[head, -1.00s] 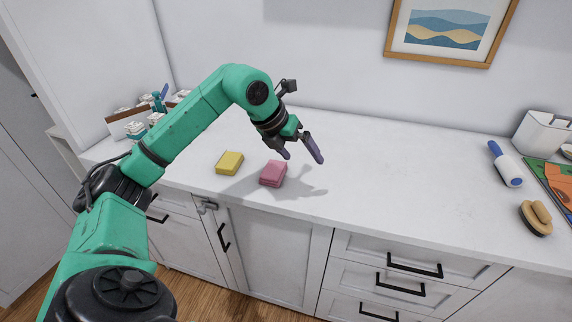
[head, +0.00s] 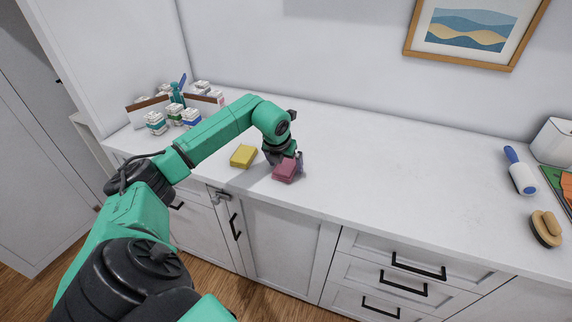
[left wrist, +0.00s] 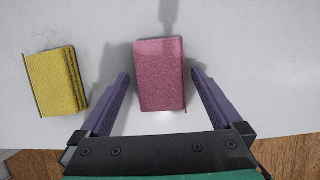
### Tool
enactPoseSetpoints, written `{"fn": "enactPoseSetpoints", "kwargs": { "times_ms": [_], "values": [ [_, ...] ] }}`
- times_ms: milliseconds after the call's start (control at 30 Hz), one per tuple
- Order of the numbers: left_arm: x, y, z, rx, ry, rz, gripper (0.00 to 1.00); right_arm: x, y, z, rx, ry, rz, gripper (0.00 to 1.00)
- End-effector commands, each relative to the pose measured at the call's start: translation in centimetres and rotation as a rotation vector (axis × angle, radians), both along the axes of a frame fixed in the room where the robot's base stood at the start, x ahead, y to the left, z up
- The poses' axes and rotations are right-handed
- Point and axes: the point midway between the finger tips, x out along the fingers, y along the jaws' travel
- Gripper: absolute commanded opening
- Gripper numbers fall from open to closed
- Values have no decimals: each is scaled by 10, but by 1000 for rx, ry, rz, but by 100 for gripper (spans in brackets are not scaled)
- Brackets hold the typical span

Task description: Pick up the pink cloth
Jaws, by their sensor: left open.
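The pink cloth (head: 285,171) is a folded block lying on the white counter near its front edge. It also shows in the left wrist view (left wrist: 160,75), between the two purple fingers of my left gripper (left wrist: 160,95). A gap shows between the cloth and each finger, so the gripper is open around it. My right gripper is not in view.
A folded yellow cloth (head: 243,156) lies just left of the pink one. A box with several small bottles (head: 175,115) stands at the back left. A lint roller (head: 520,172) and a brush (head: 546,229) lie far right. The counter's middle is clear.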

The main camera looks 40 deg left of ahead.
Motion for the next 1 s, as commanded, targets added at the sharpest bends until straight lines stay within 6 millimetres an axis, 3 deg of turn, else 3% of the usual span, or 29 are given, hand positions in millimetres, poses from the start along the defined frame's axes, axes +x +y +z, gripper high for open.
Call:
{"fn": "enactPoseSetpoints", "kwargs": {
  "times_ms": [833, 867, 1000],
  "values": [
    [0, 0, -5, -1, 0, 0, 100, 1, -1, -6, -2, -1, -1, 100],
    [0, 0, -5, 0, 0, 0, 92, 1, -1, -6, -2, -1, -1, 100],
    [0, 0, -5, 0, 0, 0, 39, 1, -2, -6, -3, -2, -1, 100]
  ]
}}
